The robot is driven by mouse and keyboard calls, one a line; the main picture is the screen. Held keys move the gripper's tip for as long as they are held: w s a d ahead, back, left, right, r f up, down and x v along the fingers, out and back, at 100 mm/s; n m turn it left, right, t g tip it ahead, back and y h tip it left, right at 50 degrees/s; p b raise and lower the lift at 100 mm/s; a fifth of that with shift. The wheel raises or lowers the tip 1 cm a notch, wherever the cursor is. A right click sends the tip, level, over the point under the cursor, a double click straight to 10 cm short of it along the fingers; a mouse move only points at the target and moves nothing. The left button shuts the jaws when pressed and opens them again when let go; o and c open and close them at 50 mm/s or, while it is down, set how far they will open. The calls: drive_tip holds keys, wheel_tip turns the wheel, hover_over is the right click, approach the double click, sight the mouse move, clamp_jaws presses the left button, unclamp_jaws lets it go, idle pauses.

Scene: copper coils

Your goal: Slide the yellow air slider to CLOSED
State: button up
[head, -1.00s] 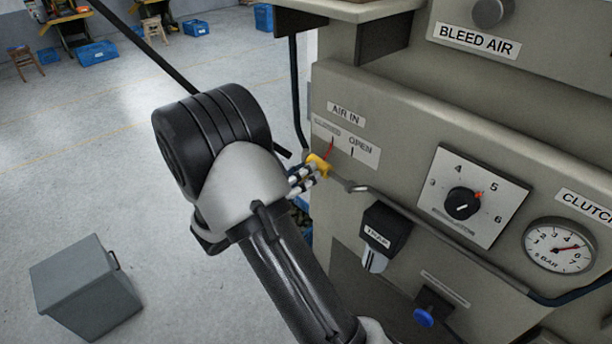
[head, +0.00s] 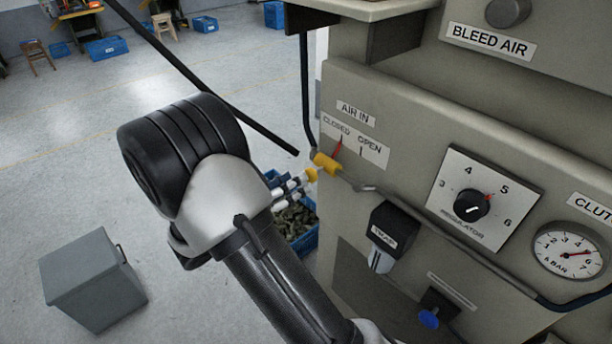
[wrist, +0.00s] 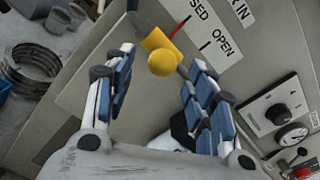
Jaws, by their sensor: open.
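The yellow air slider (head: 326,163) sits on the thin pipe below the AIR IN plate (head: 356,138). Its round knob (head: 311,174) points out toward my gripper. The slider is beside the red mark under CLOSED, to the left of the black mark under OPEN. In the wrist view the slider (wrist: 155,40) and knob (wrist: 165,64) lie beyond the fingers, between their tips. My gripper (head: 293,187) is open and empty, just left of the knob and apart from it. In the wrist view its blue-padded fingers (wrist: 160,72) are spread wide.
The regulator dial (head: 469,205), trap (head: 391,230), blue knob (head: 429,318) and pressure gauge (head: 570,252) are on the panel to the right. A blue crate (head: 306,240) of parts stands below my gripper. A grey bin (head: 90,280) is on the open floor at left.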

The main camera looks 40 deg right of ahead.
drive_tip(key=a, duration=0.5)
drive_tip(key=shift+s+a, duration=0.25)
drive_tip(key=shift+a, duration=0.05)
drive_tip(key=s+r+m+g+y+b, duration=0.2)
drive_tip(key=s+r+m+g+y, duration=0.15)
drive_tip(key=s+m+y, duration=0.8)
drive_tip(key=s+a+r+m+t+y+b, duration=0.1)
drive_tip(key=s+a+m+t+y, duration=0.5)
drive_tip(key=m, duration=0.8)
drive_tip(key=shift+s+a+r+t, duration=0.4)
drive_tip(key=shift+s+a, duration=1.05)
drive_tip(key=shift+a, duration=1.3)
drive_tip(key=shift+y, duration=0.25)
drive_tip(key=shift+c, duration=0.2)
